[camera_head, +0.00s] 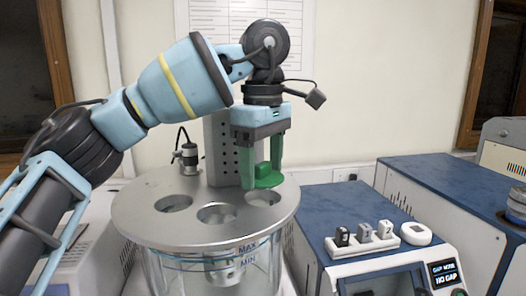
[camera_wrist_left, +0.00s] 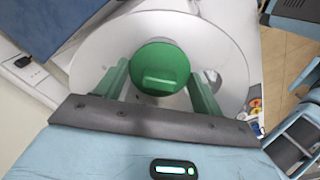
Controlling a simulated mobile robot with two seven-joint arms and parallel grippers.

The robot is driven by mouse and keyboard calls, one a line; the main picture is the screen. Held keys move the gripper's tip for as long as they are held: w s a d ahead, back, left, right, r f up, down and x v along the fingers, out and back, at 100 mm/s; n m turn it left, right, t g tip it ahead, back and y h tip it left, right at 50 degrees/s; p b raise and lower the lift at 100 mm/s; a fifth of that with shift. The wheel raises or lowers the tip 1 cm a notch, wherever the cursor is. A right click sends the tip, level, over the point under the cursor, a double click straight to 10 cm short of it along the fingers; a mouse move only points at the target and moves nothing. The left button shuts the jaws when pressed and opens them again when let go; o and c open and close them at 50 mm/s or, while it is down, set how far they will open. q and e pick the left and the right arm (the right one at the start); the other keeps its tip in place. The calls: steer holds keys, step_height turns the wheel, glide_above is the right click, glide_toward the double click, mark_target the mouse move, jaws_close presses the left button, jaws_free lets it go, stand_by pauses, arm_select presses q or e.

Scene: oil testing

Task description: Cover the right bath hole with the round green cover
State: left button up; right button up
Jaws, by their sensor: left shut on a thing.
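The round green cover (camera_head: 268,180), with a raised block handle, is at the right rear of the grey bath lid (camera_head: 140,215). My left gripper (camera_head: 262,182) points down over the right side of the lid, shut on the cover, with its green fingers on either side of the handle. The right bath hole (camera_head: 262,197) shows uncovered just in front of the cover. Whether the cover touches the lid I cannot tell. In the left wrist view, the cover (camera_wrist_left: 160,58) lies flat between the fingers. My right gripper is not in view.
The lid also has a left hole (camera_head: 173,203) and a middle hole (camera_head: 217,213). A grey perforated column (camera_head: 221,150) stands at the lid's rear. A blue-topped instrument (camera_head: 325,215) with small devices stands close on the right.

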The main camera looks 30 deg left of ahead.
mark_target(263, 176)
arm_select(q)
steer(key=shift+f, duration=1.15)
steer(key=shift+f, duration=0.4)
stand_by(0.7)
steer(key=shift+r, duration=0.85)
steer(key=shift+f, duration=0.85)
stand_by(0.9)
steer(key=shift+r, duration=0.85)
steer(key=shift+f, duration=0.85)
stand_by(0.9)
steer(key=o, duration=0.7)
steer(key=shift+r, duration=0.1)
